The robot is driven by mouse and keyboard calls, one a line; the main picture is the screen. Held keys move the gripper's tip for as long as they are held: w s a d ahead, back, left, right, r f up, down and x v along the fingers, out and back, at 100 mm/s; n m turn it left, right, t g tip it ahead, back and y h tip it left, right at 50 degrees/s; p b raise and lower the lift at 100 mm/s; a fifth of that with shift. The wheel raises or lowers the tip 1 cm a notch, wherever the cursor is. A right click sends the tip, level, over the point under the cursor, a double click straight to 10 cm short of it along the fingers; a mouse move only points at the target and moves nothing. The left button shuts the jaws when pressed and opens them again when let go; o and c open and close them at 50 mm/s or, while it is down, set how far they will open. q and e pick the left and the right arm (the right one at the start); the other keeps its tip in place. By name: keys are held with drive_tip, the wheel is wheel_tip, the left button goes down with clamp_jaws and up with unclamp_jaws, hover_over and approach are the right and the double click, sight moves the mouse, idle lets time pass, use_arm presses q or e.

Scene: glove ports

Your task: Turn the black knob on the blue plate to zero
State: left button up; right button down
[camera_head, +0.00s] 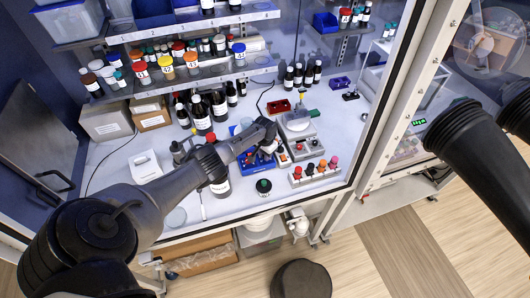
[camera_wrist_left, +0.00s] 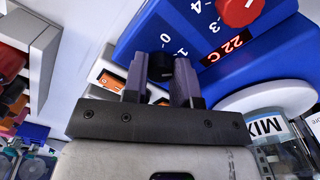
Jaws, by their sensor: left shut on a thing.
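The blue plate (camera_wrist_left: 140,35) fills the upper part of the left wrist view, with white numbers, a red "22 C" readout and a red knob (camera_wrist_left: 240,12). The black knob (camera_wrist_left: 160,68) is at its lower edge, near the 0 and 1 marks. My left gripper (camera_wrist_left: 161,80) is shut on the black knob, one finger on each side. The knob's pointer is not clear to see. In the head view the blue device (camera_head: 262,162) is partly hidden under my left gripper. My right gripper is out of view.
In the left wrist view a white round plate (camera_wrist_left: 265,98) and a jar labelled MIX (camera_wrist_left: 265,128) are close on the right. In the head view, a rack of coloured-cap vials (camera_head: 315,172), a small scale (camera_head: 298,125) and brown bottles (camera_head: 202,118) surround the device. Shelves stand behind.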

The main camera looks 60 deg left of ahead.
use_arm(q)
drive_tip(key=n, duration=0.2)
drive_tip(key=n+p, duration=0.1)
drive_tip(key=shift+w+d+r+n, duration=0.1)
drive_tip(key=shift+r+n, duration=0.05)
drive_tip(key=shift+n, duration=0.25)
drive_tip(key=n, duration=0.3)
drive_tip(key=shift+n+p, duration=0.3)
drive_tip(key=shift+p, duration=0.1)
drive_tip(key=n, duration=0.4)
drive_tip(key=shift+n, duration=0.4)
drive_tip(key=shift+n+p, duration=0.3)
drive_tip(key=shift+n, duration=0.6)
drive_tip(key=o, duration=0.9)
drive_tip(key=shift+o, duration=0.2)
